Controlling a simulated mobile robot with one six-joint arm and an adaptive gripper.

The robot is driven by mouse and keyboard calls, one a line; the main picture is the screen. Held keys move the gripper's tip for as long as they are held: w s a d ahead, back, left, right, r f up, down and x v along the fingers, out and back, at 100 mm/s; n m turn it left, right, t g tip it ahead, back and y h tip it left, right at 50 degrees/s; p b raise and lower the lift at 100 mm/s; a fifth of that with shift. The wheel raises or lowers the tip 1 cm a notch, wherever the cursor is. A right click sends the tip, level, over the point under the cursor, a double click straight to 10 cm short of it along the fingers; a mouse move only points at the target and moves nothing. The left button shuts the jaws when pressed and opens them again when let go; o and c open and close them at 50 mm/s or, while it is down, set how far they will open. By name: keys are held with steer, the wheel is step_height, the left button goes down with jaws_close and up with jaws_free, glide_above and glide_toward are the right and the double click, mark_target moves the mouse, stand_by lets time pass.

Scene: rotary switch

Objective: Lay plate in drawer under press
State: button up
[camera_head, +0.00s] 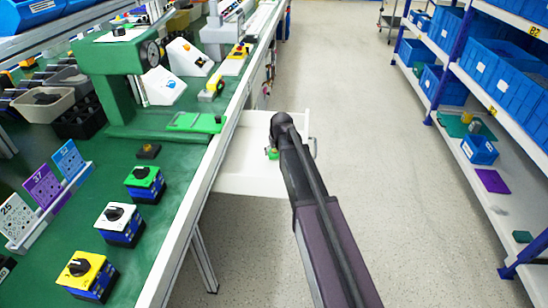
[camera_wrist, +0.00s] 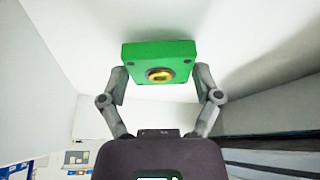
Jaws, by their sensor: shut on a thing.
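The plate is a small green square with a brass-coloured round centre and dark corner holes; it fills the upper middle of the wrist view (camera_wrist: 158,56). My gripper (camera_wrist: 160,82) is shut on it, one finger at each side. In the head view my gripper (camera_head: 272,148) is over the open white drawer (camera_head: 240,172), and only a bit of the plate (camera_head: 271,154) shows beside it. The drawer sticks out from under the bench by the green press (camera_head: 110,55). I cannot tell whether the plate touches the drawer floor.
The green bench (camera_head: 70,140) on the left carries switch boxes in green (camera_head: 145,183), white (camera_head: 119,223) and yellow (camera_head: 90,276), plus number cards (camera_head: 42,186). Shelves with blue bins (camera_head: 500,75) stand on the right. The grey floor between is clear.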

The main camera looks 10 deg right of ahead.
steer(key=shift+f+b, duration=0.3)
steer(key=shift+f, duration=0.3)
steer(key=shift+f, duration=0.15)
steer(key=o, duration=0.9)
steer(key=shift+o, duration=0.2)
steer(key=shift+r, duration=0.2)
steer(key=p+v, duration=1.1)
steer(key=v, duration=0.1)
stand_by(0.4)
steer(key=s+a+f+g, duration=0.1)
steer(key=s+g, duration=0.3)
steer(key=s, duration=2)
steer(key=shift+f+m+g, duration=0.15)
steer(key=shift+m+g, duration=0.15)
steer(key=shift+m, duration=0.1)
